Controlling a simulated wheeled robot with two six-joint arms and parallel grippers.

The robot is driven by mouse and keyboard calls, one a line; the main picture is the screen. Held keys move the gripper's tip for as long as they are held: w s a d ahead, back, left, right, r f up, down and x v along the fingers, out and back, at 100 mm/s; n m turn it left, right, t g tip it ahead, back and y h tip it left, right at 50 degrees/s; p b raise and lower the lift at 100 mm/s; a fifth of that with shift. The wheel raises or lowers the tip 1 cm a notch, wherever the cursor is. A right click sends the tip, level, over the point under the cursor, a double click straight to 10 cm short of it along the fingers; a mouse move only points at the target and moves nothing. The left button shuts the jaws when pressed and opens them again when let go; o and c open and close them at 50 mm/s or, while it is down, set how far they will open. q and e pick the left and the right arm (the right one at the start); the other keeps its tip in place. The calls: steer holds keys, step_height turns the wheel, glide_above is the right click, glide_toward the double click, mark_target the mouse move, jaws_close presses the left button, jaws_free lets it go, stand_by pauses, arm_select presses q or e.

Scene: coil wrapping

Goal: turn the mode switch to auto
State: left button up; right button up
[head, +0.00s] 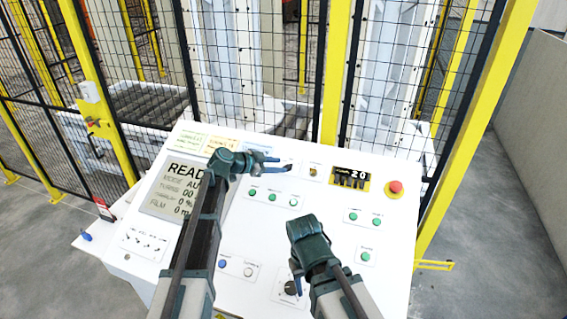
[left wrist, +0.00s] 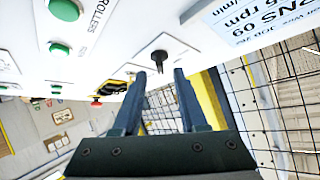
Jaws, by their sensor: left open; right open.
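The mode switch, a black knob (left wrist: 160,58), sits on the white control panel. In the left wrist view it shows between and just beyond my open left fingertips (left wrist: 159,73), with no clear contact. In the head view my left gripper (head: 272,161) is over the panel's upper middle, and its fingers partly hide the switch there. My right gripper (head: 294,268) is open, low over the panel's front, beside another dark knob (head: 292,288).
A red emergency button (head: 395,187) and a yellow-and-black counter (head: 350,179) are at the right. Several green buttons (head: 272,197) lie below the switch row. Yellow posts (head: 337,75) and black mesh fencing stand behind the panel.

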arm_select(q)
steer(key=p+v, duration=0.3)
steer(key=v, duration=0.7)
steer(key=shift+p, duration=0.4)
